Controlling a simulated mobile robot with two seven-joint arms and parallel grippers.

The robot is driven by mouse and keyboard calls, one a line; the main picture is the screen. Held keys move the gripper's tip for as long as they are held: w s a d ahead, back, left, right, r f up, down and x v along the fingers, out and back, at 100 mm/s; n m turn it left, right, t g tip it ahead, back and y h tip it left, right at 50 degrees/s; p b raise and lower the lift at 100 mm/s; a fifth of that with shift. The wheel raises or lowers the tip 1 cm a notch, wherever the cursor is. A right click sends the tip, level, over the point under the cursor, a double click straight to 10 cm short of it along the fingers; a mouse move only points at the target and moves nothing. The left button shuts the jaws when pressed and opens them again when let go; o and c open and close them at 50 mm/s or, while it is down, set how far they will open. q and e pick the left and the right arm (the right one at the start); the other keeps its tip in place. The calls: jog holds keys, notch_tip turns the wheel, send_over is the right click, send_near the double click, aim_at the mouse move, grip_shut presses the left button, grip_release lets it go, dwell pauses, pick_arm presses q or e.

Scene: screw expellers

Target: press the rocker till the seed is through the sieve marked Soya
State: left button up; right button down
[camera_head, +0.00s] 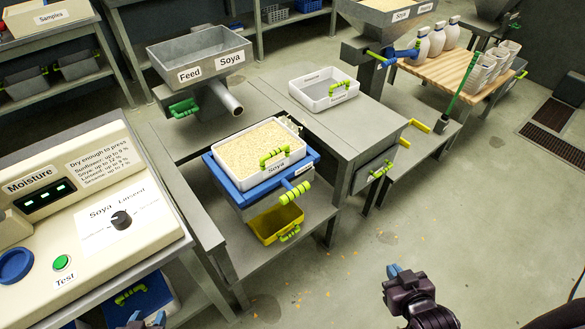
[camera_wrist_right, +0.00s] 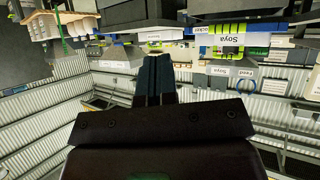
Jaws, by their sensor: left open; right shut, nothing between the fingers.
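The sieve marked Soya (camera_head: 301,150) is a white tray with a green handle, filled with pale seed (camera_head: 250,147). It sits on a blue frame (camera_head: 228,180) on the grey bench. A lever with a yellow-green grip (camera_head: 296,193) sticks out at the front; a small label beside it is too small to read here. A yellow tray (camera_head: 263,236) stands underneath. My left gripper (camera_head: 146,321) is open at the bottom edge, mostly cut off, well short of the sieve. My right gripper (camera_head: 395,271) is shut and empty over the floor, right of the bench. Its closed fingers show in the right wrist view (camera_wrist_right: 153,78).
A grey hopper marked Feed and Soya (camera_head: 202,55) stands behind the sieve, with a spout. A white tray (camera_head: 322,88) lies on the bench to its right. The moisture meter (camera_head: 80,205) fills the left front. Open floor lies at the right.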

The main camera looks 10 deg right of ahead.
jog(key=w+a+r+n+y+p, duration=0.1)
jog(key=w+a+r+n+y, duration=0.1)
jog(key=w+a+r, duration=0.4)
jog(key=w+a+r+n+t+y+p, duration=0.1)
jog(key=w+r+n+y, duration=0.15)
jog(key=w, duration=0.65)
jog(key=w+a+r+n+y, duration=0.25)
jog(key=w+a+r, duration=0.2)
jog(key=w, duration=0.25)
pick_arm(q)
jog(key=r, duration=0.3)
jog(key=shift+w+r+p, duration=0.3)
jog(key=shift+w+r, duration=0.05)
jog(key=shift+w, duration=0.05)
pick_arm(e)
jog(key=f+g, duration=0.1)
jog(key=d+f+m+g+h, duration=0.1)
jog(key=f, duration=0.1)
jog(key=d+f+m+g, duration=0.1)
jog(key=f, duration=0.1)
jog(key=shift+w, duration=0.1)
pick_arm(q)
jog(key=shift+s, duration=0.15)
